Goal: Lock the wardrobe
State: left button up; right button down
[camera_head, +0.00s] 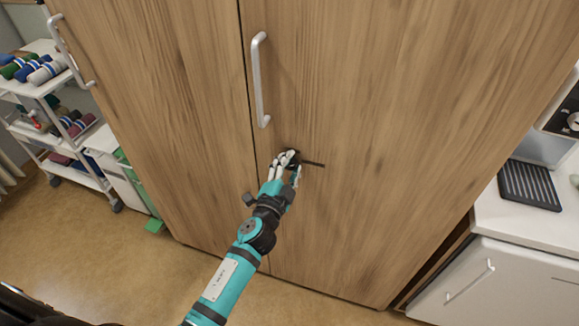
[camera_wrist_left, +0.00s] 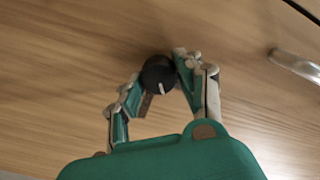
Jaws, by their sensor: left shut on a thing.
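The wooden wardrobe (camera_head: 380,110) fills the middle of the head view, with its doors closed. A silver bar handle (camera_head: 259,80) is on the right door, and it also shows in the left wrist view (camera_wrist_left: 297,65). Below that handle, my left gripper (camera_head: 290,160) is at the door face. In the head view the gripper mostly hides the knob. My right gripper is not in view.
A second bar handle (camera_head: 68,50) is on the left door. A white trolley (camera_head: 75,150) with rolled cloths stands at the left. A white cabinet (camera_head: 500,285) with a black ribbed tray (camera_head: 528,185) stands at the right. Floor (camera_head: 110,260) is clear in front.

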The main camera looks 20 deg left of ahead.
pick_arm(q)
jog(key=m, duration=0.3)
jog(key=shift+f+m, duration=0.1)
jog(key=shift+m, duration=0.2)
jog(key=shift+m+b, duration=0.3)
jog(key=shift+m, duration=1.5)
jog(key=o, duration=1.1)
jog(key=shift+d, duration=0.1)
jog(key=shift+o, duration=0.2)
jog(key=s, duration=1.2)
jog(key=shift+a, duration=0.25)
